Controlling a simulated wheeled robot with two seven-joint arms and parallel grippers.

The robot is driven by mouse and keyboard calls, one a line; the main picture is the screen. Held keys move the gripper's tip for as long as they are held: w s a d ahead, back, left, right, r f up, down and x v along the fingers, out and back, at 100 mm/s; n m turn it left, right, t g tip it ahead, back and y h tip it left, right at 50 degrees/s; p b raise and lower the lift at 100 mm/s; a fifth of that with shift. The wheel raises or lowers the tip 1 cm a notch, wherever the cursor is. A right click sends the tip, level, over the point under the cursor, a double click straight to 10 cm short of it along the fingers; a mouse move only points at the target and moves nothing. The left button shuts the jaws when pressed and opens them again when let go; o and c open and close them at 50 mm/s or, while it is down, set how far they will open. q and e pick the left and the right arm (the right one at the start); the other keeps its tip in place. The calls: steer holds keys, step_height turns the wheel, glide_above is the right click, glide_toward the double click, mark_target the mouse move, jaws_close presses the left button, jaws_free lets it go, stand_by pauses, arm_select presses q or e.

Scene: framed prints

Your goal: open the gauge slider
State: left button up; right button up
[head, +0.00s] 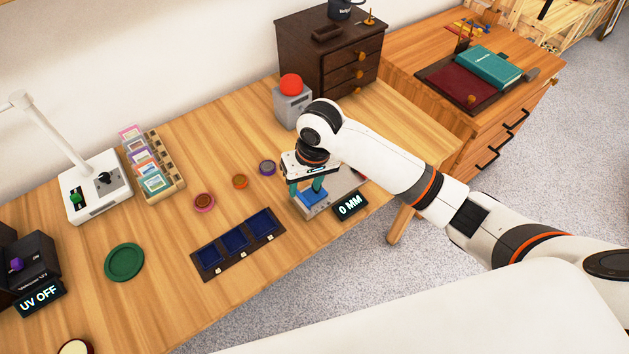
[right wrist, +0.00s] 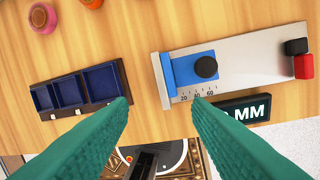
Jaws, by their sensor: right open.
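The gauge (right wrist: 240,60) is a grey plate with a scale, and its blue slider (right wrist: 188,69) with a black knob (right wrist: 206,67) sits at the scale's low end. In the head view the gauge's blue slider (head: 313,193) is partly hidden under my right gripper (head: 306,185). The gauge's display (head: 350,205) reads 0 MM. My right gripper, with green fingers, is open above the gauge; in the right wrist view its fingertips (right wrist: 158,100) are spread wide with nothing between them. My left gripper is not in view.
A dark tray with blue compartments (head: 196,259) lies left of the gauge. Small round pieces, including an orange one (head: 240,181), lie behind it. A grey box with a red button (head: 291,84) stands behind my right arm. The table's front edge is close to the gauge.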

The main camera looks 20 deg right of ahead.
step_height(320, 180, up, 6)
steer(key=f+m+h, duration=0.1)
steer(key=m+h, duration=0.1)
glide_above(312, 192)
steer(key=d, duration=0.1)
steer(key=shift+g, duration=0.3)
step_height(312, 192, down, 11)
steer(key=shift+s+d+f+p, duration=0.1)
steer(key=shift+f+p, duration=0.05)
steer(key=shift+p, duration=0.2)
jaws_close()
